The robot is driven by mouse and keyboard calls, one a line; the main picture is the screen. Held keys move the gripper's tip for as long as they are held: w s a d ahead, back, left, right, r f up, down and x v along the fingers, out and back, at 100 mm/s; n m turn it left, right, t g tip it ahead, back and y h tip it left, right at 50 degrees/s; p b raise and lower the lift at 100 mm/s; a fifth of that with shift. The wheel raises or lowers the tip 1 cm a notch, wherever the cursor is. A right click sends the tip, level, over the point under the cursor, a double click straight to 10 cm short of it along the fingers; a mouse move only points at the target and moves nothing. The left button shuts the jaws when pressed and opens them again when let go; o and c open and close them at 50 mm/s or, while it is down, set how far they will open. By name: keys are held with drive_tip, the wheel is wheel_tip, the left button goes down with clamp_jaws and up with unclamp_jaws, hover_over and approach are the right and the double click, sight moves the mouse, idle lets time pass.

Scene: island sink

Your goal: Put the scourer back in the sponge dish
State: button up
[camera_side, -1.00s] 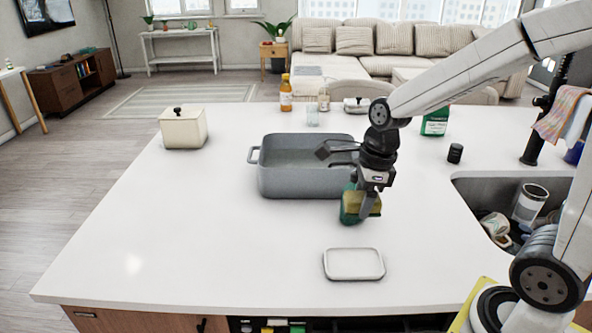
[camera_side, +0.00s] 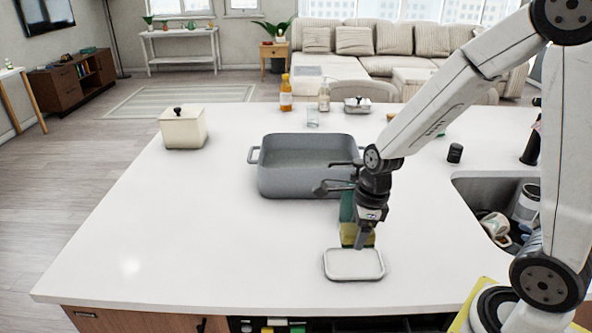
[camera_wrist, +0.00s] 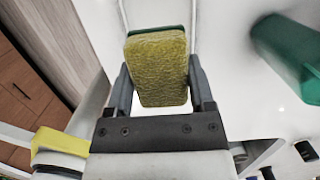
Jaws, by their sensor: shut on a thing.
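My gripper (camera_side: 362,238) is shut on the scourer (camera_side: 350,236), a yellow block with a green layer. The wrist view shows the scourer (camera_wrist: 157,68) between both fingers, its rough yellow face toward the camera. The sponge dish (camera_side: 354,265) is a shallow white rectangular tray with a grey rim on the counter. In the side view, the scourer is just behind the dish's far edge and appears above the counter. The exact gap between them is hard to tell. The dish looks empty. The fingers partly hide the scourer in the side view.
A green container (camera_side: 346,206) stands close behind the scourer; it also shows in the wrist view (camera_wrist: 288,58). A grey roasting pan (camera_side: 290,180) is behind it. The sink (camera_side: 480,190) with mugs is right. The counter left of the dish is clear.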

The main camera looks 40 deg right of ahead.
sight(351, 264)
drive_tip(key=shift+f, duration=1.7)
drive_tip(key=shift+f, duration=0.1)
drive_tip(key=shift+f, duration=1.65)
drive_tip(key=shift+f, duration=0.15)
drive_tip(key=o, duration=0.8)
drive_tip(key=shift+o, duration=0.2)
drive_tip(key=shift+s+d+r, duration=0.2)
drive_tip(key=shift+r, duration=1.85)
drive_tip(key=shift+s+d+r, duration=0.25)
drive_tip(key=shift+r, duration=1.75)
drive_tip(key=shift+s+d+r, duration=0.2)
drive_tip(key=shift+r, duration=1.85)
